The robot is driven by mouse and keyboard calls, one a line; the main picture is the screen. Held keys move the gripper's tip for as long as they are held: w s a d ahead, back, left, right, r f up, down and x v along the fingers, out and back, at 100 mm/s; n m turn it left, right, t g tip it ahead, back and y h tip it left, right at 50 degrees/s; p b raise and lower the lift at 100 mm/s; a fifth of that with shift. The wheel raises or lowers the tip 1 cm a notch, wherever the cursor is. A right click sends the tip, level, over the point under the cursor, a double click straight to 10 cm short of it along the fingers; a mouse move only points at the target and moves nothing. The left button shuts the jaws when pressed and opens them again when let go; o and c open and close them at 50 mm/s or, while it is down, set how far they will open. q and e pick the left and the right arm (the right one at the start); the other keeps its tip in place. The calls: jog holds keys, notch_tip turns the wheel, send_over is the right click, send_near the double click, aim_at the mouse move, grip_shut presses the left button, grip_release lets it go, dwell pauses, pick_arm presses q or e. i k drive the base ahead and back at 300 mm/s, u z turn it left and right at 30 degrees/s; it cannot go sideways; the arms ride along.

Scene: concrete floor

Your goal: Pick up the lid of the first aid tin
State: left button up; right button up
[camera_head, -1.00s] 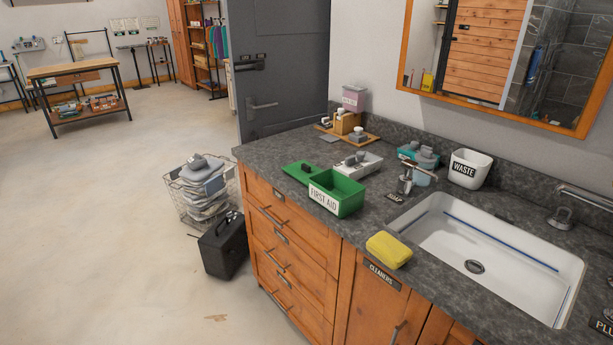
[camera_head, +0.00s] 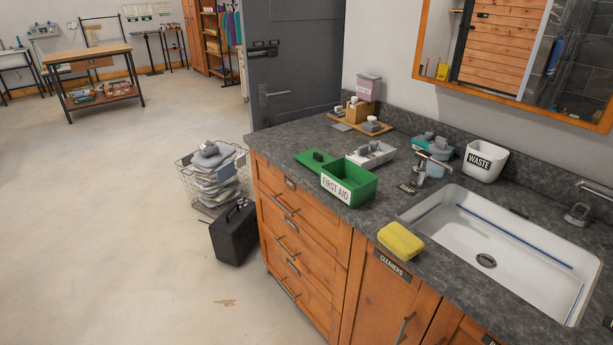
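The green first aid tin (camera_head: 347,186) stands open on the dark stone counter, with a white "FIRST AID" label on its front. Its green lid (camera_head: 316,160) lies flat on the counter just behind and to the left of the tin, close to the counter's left edge. The tin's front corner hides little of the lid. Neither of my grippers is in view.
A white tray with grey items (camera_head: 371,154) sits right behind the tin. A yellow sponge (camera_head: 401,241), soap dispenser (camera_head: 421,170), waste bin (camera_head: 484,161) and sink (camera_head: 500,240) lie to the right. A black case (camera_head: 235,232) and wire basket (camera_head: 212,178) stand on the floor.

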aim_at(313, 159)
jog(key=u, duration=1.05)
jog(key=i, duration=1.4)
jog(key=z, duration=1.85)
